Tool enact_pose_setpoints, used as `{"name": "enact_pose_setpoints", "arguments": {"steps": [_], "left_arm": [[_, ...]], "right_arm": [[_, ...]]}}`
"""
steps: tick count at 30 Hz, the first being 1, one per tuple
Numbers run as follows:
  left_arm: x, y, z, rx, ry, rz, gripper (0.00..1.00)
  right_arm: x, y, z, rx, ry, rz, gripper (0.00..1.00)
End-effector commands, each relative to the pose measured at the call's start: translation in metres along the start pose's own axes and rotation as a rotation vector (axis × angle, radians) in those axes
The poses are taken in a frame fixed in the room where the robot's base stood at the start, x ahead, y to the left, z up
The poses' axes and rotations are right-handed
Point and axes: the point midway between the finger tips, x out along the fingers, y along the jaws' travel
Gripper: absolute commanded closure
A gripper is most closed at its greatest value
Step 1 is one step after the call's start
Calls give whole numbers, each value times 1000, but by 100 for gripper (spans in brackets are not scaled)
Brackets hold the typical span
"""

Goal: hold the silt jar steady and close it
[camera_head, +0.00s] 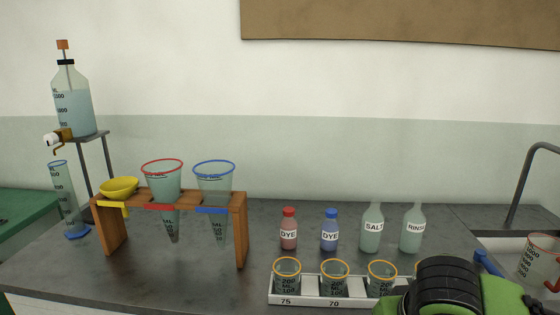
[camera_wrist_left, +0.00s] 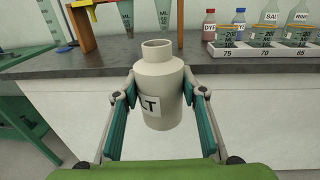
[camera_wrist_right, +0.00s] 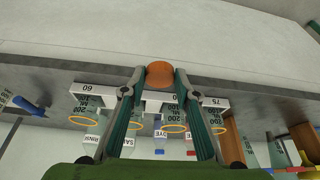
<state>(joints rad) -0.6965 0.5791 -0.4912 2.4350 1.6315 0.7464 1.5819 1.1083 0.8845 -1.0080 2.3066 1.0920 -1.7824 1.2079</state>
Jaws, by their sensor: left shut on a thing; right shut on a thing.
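The silt jar (camera_wrist_left: 157,72) is a cream bottle with a narrow open neck and a partly visible label ending in "LT". It shows upright in the left wrist view, in front of the bench edge. My left gripper (camera_wrist_left: 159,92) is shut around its body, one finger on each side. My right gripper (camera_wrist_right: 160,80) is shut on a round orange-brown lid (camera_wrist_right: 160,72) in the right wrist view, which shows the bench upside down. The lid is apart from the jar. The head view shows neither the jar, the lid nor my fingertips.
The grey bench (camera_head: 170,275) bears a wooden rack (camera_head: 240,225) with cones, dye bottles (camera_head: 289,232), a salt bottle (camera_head: 372,230), a rinse bottle (camera_head: 412,232) and a white beaker tray (camera_head: 305,299). A sink (camera_head: 500,245) is at the right. My green arm covers the tray's right end.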

Motion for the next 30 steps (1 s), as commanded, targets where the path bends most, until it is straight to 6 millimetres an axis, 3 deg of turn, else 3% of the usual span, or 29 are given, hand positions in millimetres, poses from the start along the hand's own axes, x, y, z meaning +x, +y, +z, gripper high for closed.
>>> {"name": "enact_pose_setpoints", "arguments": {"steps": [21, 26, 30], "left_arm": [[-2, -6, 1, 1, -3, -25, 100], [7, -27, 3, 3, -6, -135, 100], [21, -59, 6, 5, -8, -292, 100]], "right_arm": [[-2, 2, 0, 11, -1, 5, 80], [-2, 2, 0, 10, -1, 5, 80], [-2, 2, 0, 10, -1, 5, 80]]}}
